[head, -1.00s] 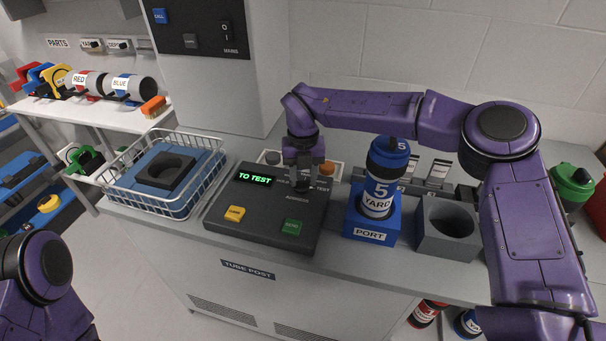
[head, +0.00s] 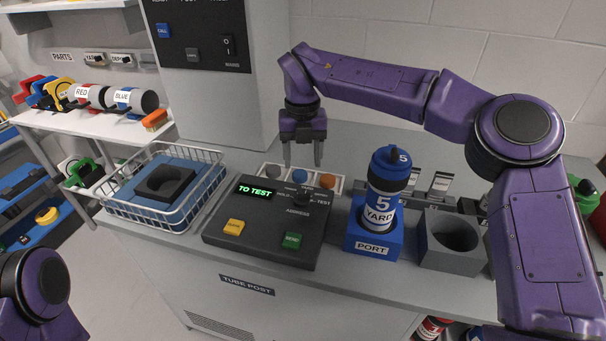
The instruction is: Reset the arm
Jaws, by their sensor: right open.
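My right gripper (head: 302,164) is open and empty, with its fingers pointing down. It hangs above the back edge of the dark control box (head: 265,225), near the address knob (head: 301,200), and looks apart from it. The box's display reads "TO TEST" in green, and yellow and green buttons are on its front. My left arm shows only as a purple link at the lower left; its gripper is out of view.
A blue carrier marked 5 YARD (head: 381,200) stands upright in the blue port block (head: 372,240). A grey block with a round hole (head: 453,243) is to its right. A wire basket (head: 205,190) is left of the box. Coloured pegs sit behind the box.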

